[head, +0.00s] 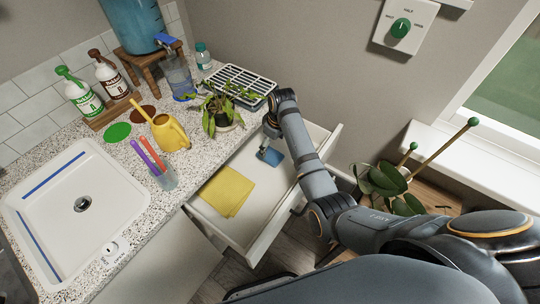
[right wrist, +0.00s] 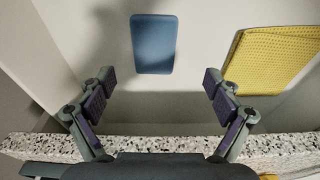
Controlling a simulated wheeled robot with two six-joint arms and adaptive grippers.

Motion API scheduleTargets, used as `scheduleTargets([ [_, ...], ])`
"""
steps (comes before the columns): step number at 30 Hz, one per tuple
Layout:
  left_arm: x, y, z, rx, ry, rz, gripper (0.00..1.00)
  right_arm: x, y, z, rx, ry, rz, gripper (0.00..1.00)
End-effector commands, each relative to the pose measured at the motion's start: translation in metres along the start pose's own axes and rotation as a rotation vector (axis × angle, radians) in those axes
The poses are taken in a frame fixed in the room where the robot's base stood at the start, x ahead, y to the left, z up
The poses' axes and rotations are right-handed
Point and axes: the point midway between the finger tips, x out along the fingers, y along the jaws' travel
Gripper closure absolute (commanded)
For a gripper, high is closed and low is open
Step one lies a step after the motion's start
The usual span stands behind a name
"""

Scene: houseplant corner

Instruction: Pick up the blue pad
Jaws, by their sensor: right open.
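The blue pad (head: 270,156) lies flat in an open white drawer (head: 240,228), toward its far end. It also shows in the right wrist view (right wrist: 154,44), near the top middle. My right gripper (head: 272,126) reaches down over the drawer close to the pad. In the right wrist view my right gripper (right wrist: 158,85) is open and empty, its two fingers wide apart. The pad lies beyond the fingertips, roughly centred between them, and nothing touches it there. My left gripper does not show.
A yellow cloth (head: 227,192) lies in the same drawer, nearer the front. The speckled counter (head: 130,212) edge borders the drawer. Another plant (head: 385,182) stands right of the drawer.

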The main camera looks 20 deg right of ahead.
Motion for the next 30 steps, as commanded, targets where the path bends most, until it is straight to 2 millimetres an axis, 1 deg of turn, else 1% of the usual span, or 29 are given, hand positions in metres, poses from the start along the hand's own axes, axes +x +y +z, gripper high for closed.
scheduleTargets([
  [1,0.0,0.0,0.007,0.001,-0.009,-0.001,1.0,0.008,0.0,0.0,0.0,-0.001,0.0,0.09],
  [3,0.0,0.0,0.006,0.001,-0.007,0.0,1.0,0.015,0.0,0.0,0.0,-0.001,0.0,0.09],
  [5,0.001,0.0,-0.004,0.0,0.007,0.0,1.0,0.017,0.001,0.0,0.0,0.001,0.002,0.09],
  [9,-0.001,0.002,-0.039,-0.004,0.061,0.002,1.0,0.022,0.001,0.0,0.001,-0.001,0.001,0.09],
  [11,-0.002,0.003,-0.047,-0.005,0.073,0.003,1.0,0.03,0.002,0.0,0.001,-0.002,0.0,0.09],
  [12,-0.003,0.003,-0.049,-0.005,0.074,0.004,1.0,0.038,0.003,0.001,0.001,-0.002,0.0,0.09],
  [15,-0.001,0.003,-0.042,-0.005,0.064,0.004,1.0,0.057,0.004,0.001,0.001,-0.002,0.001,0.09],
  [18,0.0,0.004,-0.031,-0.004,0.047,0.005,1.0,0.067,0.004,0.0,0.001,0.0,0.002,0.09],
  [21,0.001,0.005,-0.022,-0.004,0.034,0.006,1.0,0.07,0.005,0.0,0.001,0.002,0.002,0.09],
  [25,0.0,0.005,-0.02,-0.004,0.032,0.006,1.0,0.07,0.004,0.0,0.001,0.002,0.002,0.09],
  [26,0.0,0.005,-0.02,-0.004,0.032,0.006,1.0,0.07,0.004,0.0,0.001,0.002,0.002,0.11],
  [30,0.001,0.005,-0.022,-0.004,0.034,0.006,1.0,0.07,0.004,0.0,0.001,0.001,0.002,0.3],
])
